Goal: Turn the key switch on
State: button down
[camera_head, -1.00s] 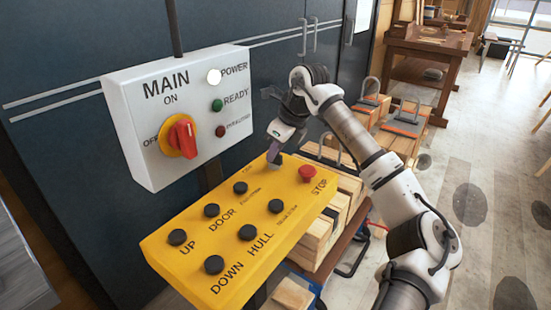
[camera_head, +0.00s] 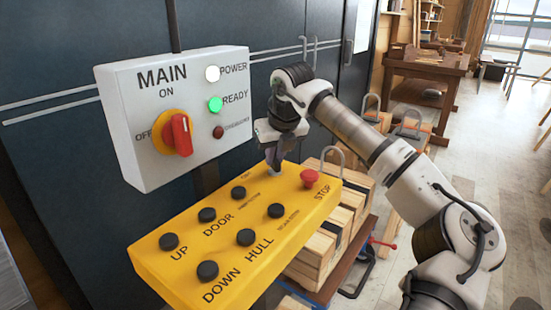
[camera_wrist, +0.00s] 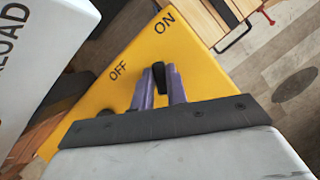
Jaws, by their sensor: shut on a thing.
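The key switch (camera_wrist: 158,79) is a small black key on the yellow control panel (camera_head: 165,270), between OFF and ON lettering. My gripper (camera_wrist: 161,88) has its two purple fingers shut on the key, one on each side. In the wrist view the key's tip points up the picture, roughly toward the ON lettering. In the head view my gripper (camera_head: 274,164) reaches down onto the far end of the panel, left of the red STOP button (camera_head: 311,178), and hides the key.
A white MAIN box (camera_head: 150,85) with a red rotary handle (camera_head: 181,134) hangs behind the panel. Its READY lamp (camera_head: 215,104) glows green and its POWER lamp (camera_head: 212,74) white. Several black buttons are on the panel. Timber blocks (camera_head: 325,245) stand beside it.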

jog(key=shift+r, duration=0.1)
dwell(0.3)
jog(key=c, duration=1.4)
grip_release()
jog(key=b+v, duration=0.1)
jog(key=v, duration=1.2)
jog(key=shift+s+r, duration=0.2)
jog(key=shift+r, duration=0.1)
jog(key=shift+s+f, duration=0.1)
